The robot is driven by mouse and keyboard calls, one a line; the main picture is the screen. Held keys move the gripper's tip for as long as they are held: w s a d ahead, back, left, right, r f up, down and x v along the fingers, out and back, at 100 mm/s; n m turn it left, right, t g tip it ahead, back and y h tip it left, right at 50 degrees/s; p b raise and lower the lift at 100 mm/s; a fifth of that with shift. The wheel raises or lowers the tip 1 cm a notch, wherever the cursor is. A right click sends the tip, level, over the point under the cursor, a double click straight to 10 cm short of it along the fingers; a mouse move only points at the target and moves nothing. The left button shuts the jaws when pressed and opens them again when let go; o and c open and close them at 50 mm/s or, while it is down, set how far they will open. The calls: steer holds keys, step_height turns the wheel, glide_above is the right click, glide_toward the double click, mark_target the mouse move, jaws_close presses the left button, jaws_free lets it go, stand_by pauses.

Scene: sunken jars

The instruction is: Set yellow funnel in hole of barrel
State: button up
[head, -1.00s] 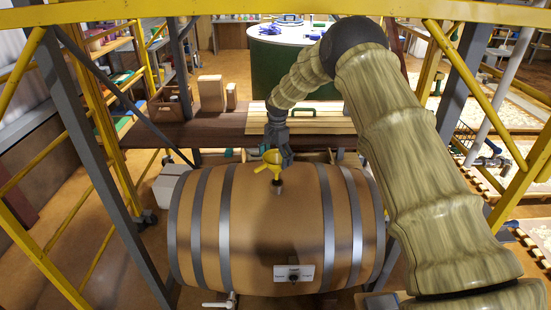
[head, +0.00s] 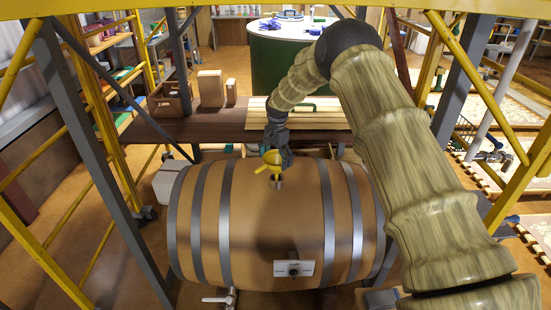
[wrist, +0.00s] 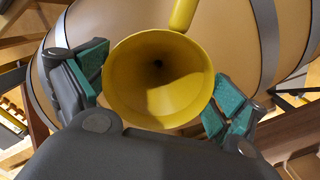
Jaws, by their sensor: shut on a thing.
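The yellow funnel (head: 272,158) is in my gripper (head: 280,157), over the top of the barrel. In the wrist view the funnel (wrist: 158,80) shows its wide open mouth, with a green-padded finger on each side of it; its handle sticks out at the top. My gripper (wrist: 160,85) is shut on it. The wooden barrel (head: 275,230) lies on its side with grey hoops. The funnel's lower end is at a small grey collar on the barrel's top, at the hole; I cannot tell how deep it sits.
A dark wooden shelf (head: 180,132) runs behind the barrel, with a slatted board (head: 310,119), cardboard boxes (head: 211,88) and a crate (head: 168,102). Yellow and grey frame posts stand at both sides. A label plate (head: 294,268) is on the barrel's front.

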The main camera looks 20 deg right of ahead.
steer(key=shift+f, duration=0.35)
steer(key=shift+f+b, duration=0.6)
steer(key=shift+f, duration=0.8)
steer(key=o, duration=0.6)
steer(key=r, duration=1.2)
steer(key=shift+w+d, duration=0.15)
steer(key=shift+d, duration=0.1)
